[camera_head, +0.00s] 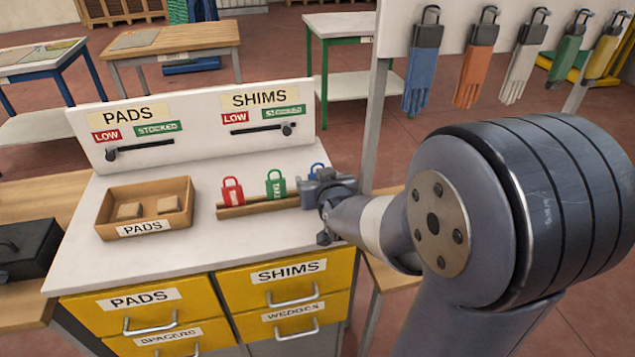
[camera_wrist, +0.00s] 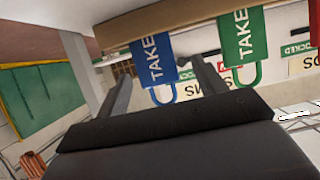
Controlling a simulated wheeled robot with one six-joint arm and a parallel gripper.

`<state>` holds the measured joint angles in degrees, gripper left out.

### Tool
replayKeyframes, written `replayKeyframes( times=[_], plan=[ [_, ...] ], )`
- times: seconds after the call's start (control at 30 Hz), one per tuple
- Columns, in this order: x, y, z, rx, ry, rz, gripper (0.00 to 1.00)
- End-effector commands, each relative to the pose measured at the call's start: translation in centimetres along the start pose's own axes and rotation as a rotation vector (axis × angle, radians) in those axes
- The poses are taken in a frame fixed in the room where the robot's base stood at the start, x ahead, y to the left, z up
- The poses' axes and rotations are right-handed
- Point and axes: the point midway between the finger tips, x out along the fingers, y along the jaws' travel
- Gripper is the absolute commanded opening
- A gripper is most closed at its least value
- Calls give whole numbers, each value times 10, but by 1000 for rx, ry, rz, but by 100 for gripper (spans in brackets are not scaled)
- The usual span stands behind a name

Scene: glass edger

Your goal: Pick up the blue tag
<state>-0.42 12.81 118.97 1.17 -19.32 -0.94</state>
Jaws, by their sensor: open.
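The blue tag (camera_head: 317,169) is mostly hidden behind my gripper (camera_head: 322,186) in the head view, at the right end of a wooden rack (camera_head: 247,207). The wrist view is upside down and shows the blue tag (camera_wrist: 152,58), lettered TAKE, with its blue loop. My gripper (camera_wrist: 161,70) is open there, with one finger on each side of the tag. I cannot tell whether either finger touches it. The tag still sits at the rack (camera_wrist: 180,18).
A green tag (camera_head: 276,184) stands left of the blue one, close to a finger in the wrist view. A red tag (camera_head: 232,191) is farther left. A PADS tray (camera_head: 112,217) sits left on the white top. The labelled panel (camera_head: 205,150) rises behind.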

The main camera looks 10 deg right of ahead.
Motion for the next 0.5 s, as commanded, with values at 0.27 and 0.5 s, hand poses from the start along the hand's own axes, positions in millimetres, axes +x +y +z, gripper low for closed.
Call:
replayKeyframes(
  times=[0.27,0.5],
  plan=[
    [30,2,-1,0,-2,0,66],
    [38,2,0,0,-1,0,66]
  ],
)
